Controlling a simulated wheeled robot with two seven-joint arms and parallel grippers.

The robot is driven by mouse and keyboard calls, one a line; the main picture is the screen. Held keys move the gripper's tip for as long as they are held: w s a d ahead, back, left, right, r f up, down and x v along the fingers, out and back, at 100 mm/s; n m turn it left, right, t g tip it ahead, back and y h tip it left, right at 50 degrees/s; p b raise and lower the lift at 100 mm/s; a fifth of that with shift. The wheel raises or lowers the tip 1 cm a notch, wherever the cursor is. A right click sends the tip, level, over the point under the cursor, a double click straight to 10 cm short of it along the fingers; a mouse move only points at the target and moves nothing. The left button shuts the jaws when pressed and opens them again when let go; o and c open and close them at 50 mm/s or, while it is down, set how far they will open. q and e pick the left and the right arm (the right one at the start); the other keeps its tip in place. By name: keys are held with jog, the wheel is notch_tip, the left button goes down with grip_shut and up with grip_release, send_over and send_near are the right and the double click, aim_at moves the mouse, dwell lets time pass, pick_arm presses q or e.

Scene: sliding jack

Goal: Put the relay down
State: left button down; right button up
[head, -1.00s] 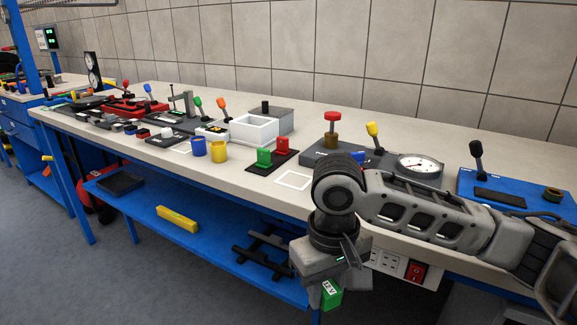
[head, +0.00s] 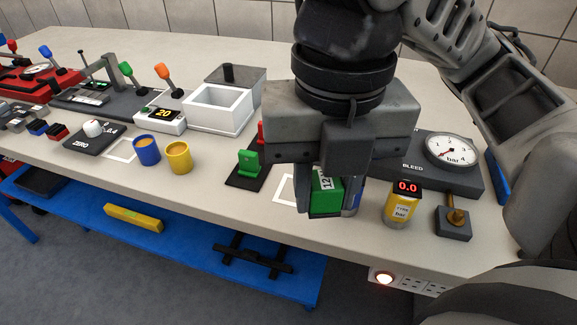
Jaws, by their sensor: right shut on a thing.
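The relay is a green block (head: 325,200) with a white "12 V" label, low in the middle of the head view. My right gripper (head: 328,192) points down and is shut on the relay, with a finger at each side. A white square outline (head: 283,190) on the bench lies just left of the relay and is partly hidden by my gripper. How high the relay is above the bench top, and whether it touches, I cannot tell. My left gripper is not in view.
A dark base with a green block (head: 248,162) and a partly hidden red one stands to the left. A yellow gauge (head: 403,204) and a small brass fitting (head: 455,219) are close on the right. Blue (head: 146,150) and yellow (head: 179,158) cups stand farther left.

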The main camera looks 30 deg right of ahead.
jog(key=p, duration=0.3)
jog(key=w+p, duration=0.1)
jog(key=p, duration=0.2)
jog(key=shift+d+r, duration=0.25)
jog(key=shift+d, duration=0.15)
jog(key=w+d+f, duration=0.1)
jog(key=w+f, duration=0.2)
jog(key=w+d+f, duration=0.2)
jog(key=w+f, duration=0.1)
jog(key=w, duration=0.1)
jog(key=w+d+f, duration=0.1)
jog(key=w+f, duration=0.2)
jog(key=shift+w+d+f+b, duration=0.25)
jog(key=shift+b, duration=0.15)
jog(key=shift+w+d+f, duration=0.1)
jog(key=shift+w+f, duration=0.1)
jog(key=shift+f, duration=0.1)
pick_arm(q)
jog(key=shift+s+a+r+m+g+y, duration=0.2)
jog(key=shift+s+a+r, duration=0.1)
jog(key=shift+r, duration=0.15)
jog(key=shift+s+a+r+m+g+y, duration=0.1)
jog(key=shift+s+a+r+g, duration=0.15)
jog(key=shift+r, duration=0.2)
pick_arm(e)
jog(key=shift+w+f, duration=0.1)
jog(key=shift+f, duration=1.5)
jog(key=shift+f, duration=0.1)
jog(key=o, duration=1)
jog(key=shift+c, duration=0.2)
